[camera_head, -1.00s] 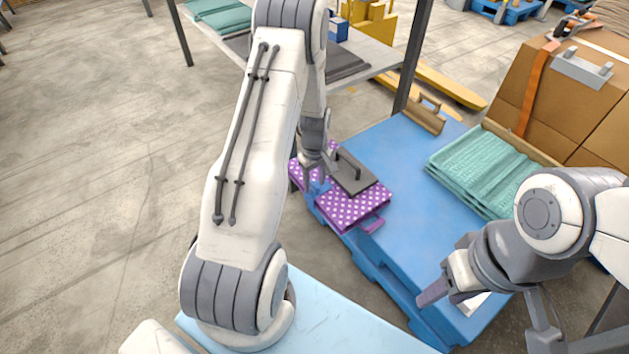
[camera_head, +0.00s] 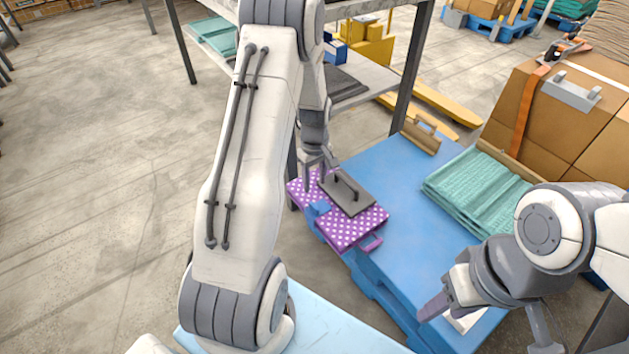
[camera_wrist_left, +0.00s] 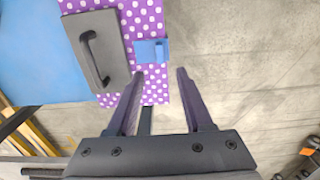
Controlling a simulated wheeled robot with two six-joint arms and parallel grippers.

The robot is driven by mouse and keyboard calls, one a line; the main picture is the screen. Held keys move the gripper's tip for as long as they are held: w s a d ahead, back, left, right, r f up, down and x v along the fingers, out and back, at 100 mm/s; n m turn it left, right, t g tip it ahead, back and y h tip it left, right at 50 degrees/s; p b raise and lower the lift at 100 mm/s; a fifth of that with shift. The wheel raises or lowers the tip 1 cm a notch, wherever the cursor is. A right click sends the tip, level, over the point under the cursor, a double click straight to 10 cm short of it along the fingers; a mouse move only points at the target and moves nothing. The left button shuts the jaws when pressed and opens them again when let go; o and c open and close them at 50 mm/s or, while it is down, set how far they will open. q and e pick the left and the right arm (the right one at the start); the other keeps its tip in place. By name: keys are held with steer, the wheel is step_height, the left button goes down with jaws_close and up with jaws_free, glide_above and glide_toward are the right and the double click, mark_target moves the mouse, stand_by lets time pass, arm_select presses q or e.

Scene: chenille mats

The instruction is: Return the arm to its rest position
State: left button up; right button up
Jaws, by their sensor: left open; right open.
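My left gripper (camera_head: 320,178) is open and empty. In the head view it hangs just above the far left part of a purple mat with white dots (camera_head: 350,233). In the left wrist view its two fingers (camera_wrist_left: 160,75) are apart, one over the mat's edge and one over bare floor. A grey plate with a handle (camera_head: 347,193) lies on the mat, and a small blue block (camera_head: 319,208) lies beside it; both show in the left wrist view, the plate (camera_wrist_left: 113,45) and the block (camera_wrist_left: 150,51). My right gripper (camera_head: 436,302) is at the lower right, over the near end of the blue platform.
Teal folded mats (camera_head: 480,190) and a brown holder (camera_head: 421,137) lie on the platform. Cardboard boxes (camera_head: 550,110) stand behind right. A metal shelf (camera_head: 375,72) stands at the back. Floor at left is clear.

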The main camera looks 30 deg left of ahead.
arm_select(q)
steer(key=s+d+r+m, duration=0.3)
steer(key=d+r+m, duration=0.25)
steer(key=d, duration=0.45)
steer(key=s+d+r+m, duration=0.3)
steer(key=d+r+m, duration=0.1)
steer(key=d+r, duration=0.4)
steer(key=s+d+r+m, duration=0.2)
steer(key=s+d+m, duration=0.15)
steer(key=s, duration=0.25)
steer(key=s+d+r+m+h, duration=0.1)
steer(key=s+d+r+m, duration=0.1)
steer(key=s+d+m, duration=0.3)
steer(key=s+d+r+m, duration=0.1)
steer(key=s+r+m, duration=0.15)
steer(key=s, duration=0.55)
step_height(320, 180, up, 34)
steer(key=p, duration=3.5)
steer(key=shift+a+r, duration=0.15)
steer(key=shift+a, duration=0.1)
steer(key=shift+a, duration=0.1)
